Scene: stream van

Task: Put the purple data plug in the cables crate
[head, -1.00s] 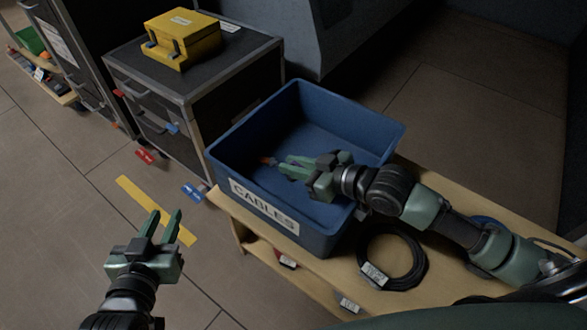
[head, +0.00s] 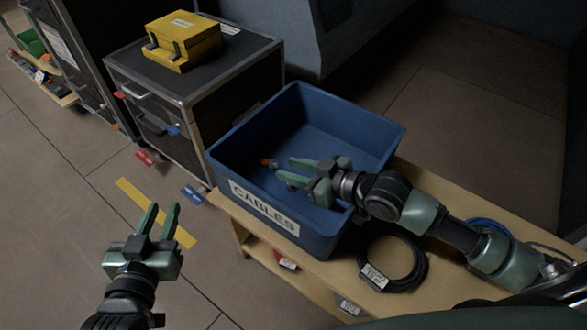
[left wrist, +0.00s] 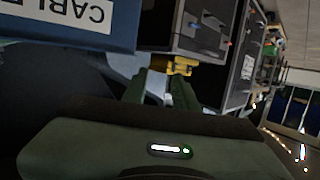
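The blue cables crate (head: 222,168) stands on a wooden bench, its white CABLES label facing front. Part of it shows in the left wrist view (left wrist: 125,22). My right gripper (head: 284,170) is over the inside of the crate, with its fingers spread and nothing between them. My left gripper (head: 160,208) is open and empty, over the floor left of the crate.
A coiled black cable (head: 423,262) with a tag lies on the bench (head: 330,272) right of the crate. A drawer case (head: 190,95) with a yellow box (head: 183,40) on top stands behind left.

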